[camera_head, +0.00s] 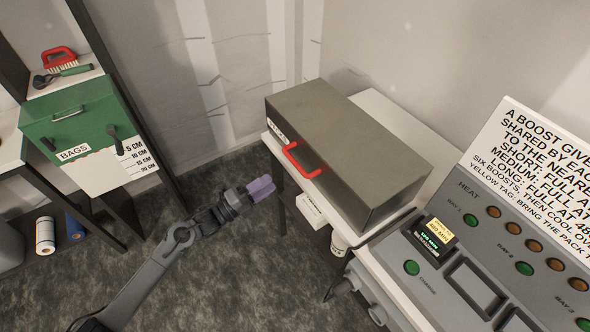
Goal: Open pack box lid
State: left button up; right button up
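A long grey metal box (340,137), which looks like the pack box, sits on a white bench. Its lid is closed. A red handle (302,160) is on its front side, and a white label is partly visible at the left of that side. My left gripper (266,188), with purple fingertips, is in front of the box, to the left of and below the red handle in the picture. It appears apart from the handle and holds nothing I can see. Whether its fingers are open or shut is unclear. My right gripper is not in view.
A control panel (520,250) with round buttons and a text sign stands at the right. A green bags box (85,125) stands on a shelf at the left. A small white box (311,211) and a cup are below the grey box. The dark floor between is clear.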

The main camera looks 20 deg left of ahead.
aim_at(294, 161)
pick_arm(q)
jog(key=x, duration=1.1)
jog(key=shift+w+a+r+b, duration=0.25)
jog(key=shift+w+b, duration=0.05)
grip_shut()
